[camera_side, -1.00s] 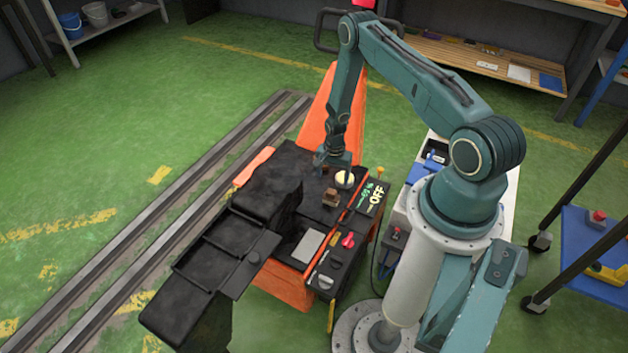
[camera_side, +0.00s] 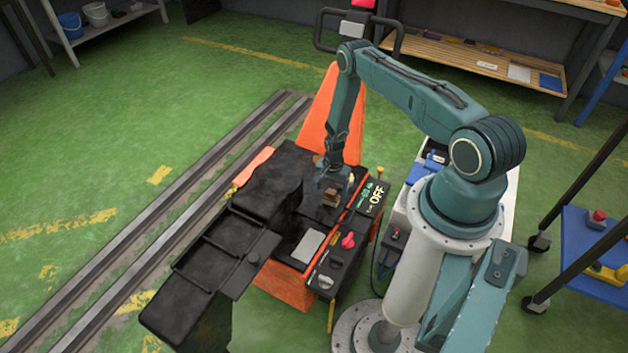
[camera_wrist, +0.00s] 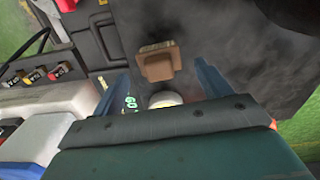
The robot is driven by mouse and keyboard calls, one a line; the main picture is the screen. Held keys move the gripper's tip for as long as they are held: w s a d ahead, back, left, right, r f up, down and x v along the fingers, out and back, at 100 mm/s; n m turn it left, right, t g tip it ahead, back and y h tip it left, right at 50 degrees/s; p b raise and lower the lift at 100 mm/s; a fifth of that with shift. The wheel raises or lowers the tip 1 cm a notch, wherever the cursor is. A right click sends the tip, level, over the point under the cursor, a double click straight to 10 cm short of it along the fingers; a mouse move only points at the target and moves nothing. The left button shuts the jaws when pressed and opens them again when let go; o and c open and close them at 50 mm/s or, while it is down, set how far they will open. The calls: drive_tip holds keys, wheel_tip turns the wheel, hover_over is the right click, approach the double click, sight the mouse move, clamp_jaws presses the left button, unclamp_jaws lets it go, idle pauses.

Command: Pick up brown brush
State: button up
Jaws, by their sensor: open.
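The brown brush (camera_side: 330,198), a small brown block, stands on the dark top of the orange machine in the side view. In the wrist view the brush (camera_wrist: 158,63) lies beyond and between my two blue fingers, with a gap on each side. My gripper (camera_side: 337,182) is just above and behind the brush in the side view, partly overlapping it. In the wrist view my gripper (camera_wrist: 165,77) is open and empty. Whether the fingertips have come down to the brush's height cannot be told.
A pale round knob (camera_wrist: 163,98) lies between my fingers, nearer the palm. A control panel with a red knob (camera_side: 348,241) is at the machine's right front. A dark raised housing (camera_side: 265,190) stands left of the brush. An orange upright (camera_side: 335,110) rises behind.

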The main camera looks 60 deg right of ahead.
sight(332, 192)
drive_tip(key=shift+a+f, duration=0.1)
drive_tip(key=shift+f, duration=1.95)
drive_tip(key=shift+c, duration=0.3)
drive_tip(key=c, duration=1)
